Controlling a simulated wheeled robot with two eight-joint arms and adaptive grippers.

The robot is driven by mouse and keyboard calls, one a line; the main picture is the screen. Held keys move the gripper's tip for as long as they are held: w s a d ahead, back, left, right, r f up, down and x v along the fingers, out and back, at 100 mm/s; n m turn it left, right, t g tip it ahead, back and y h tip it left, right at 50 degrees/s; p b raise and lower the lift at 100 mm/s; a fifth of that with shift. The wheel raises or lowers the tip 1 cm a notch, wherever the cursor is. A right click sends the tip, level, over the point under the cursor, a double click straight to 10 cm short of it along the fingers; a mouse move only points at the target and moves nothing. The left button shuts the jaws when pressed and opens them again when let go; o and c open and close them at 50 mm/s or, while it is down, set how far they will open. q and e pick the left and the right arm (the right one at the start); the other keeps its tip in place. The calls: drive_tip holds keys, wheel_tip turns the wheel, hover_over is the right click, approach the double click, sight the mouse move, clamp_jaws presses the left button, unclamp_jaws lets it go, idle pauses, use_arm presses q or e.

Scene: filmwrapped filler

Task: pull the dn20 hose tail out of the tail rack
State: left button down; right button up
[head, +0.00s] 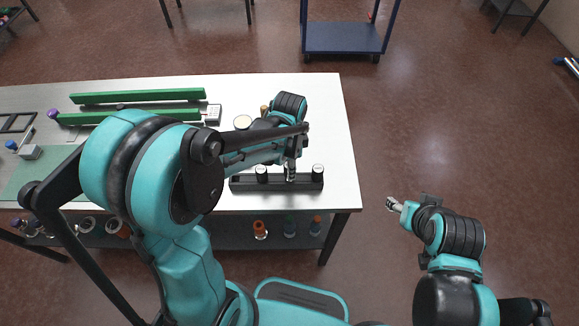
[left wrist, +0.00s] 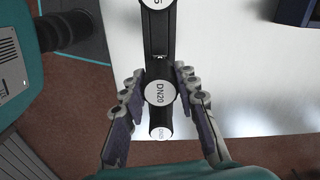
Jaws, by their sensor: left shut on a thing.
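The tail rack (head: 245,184) is a long dark bar near the front right of the white table. It shows in the left wrist view as a dark strip (left wrist: 158,45). The dn20 hose tail (left wrist: 160,92) has a round white cap marked DN20 and sits between my left fingers. My left gripper (head: 291,172) is over the rack and shut on this tail; its fingers flank it in the left wrist view (left wrist: 160,98). The tail's lower part is hidden, so I cannot tell whether it is raised. My right gripper (head: 391,204) is off the table's right side, away from the rack.
Other dark white-capped tails stand in the rack, one to the left (head: 262,174) and one to the right (head: 318,172). Green bars (head: 140,97) lie at the table's back left. A blue cart (head: 342,38) stands behind.

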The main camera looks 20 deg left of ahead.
use_arm(q)
drive_tip(key=shift+r+p, duration=3.2)
drive_tip(key=shift+r, duration=1.1)
drive_tip(key=shift+f, duration=0.1)
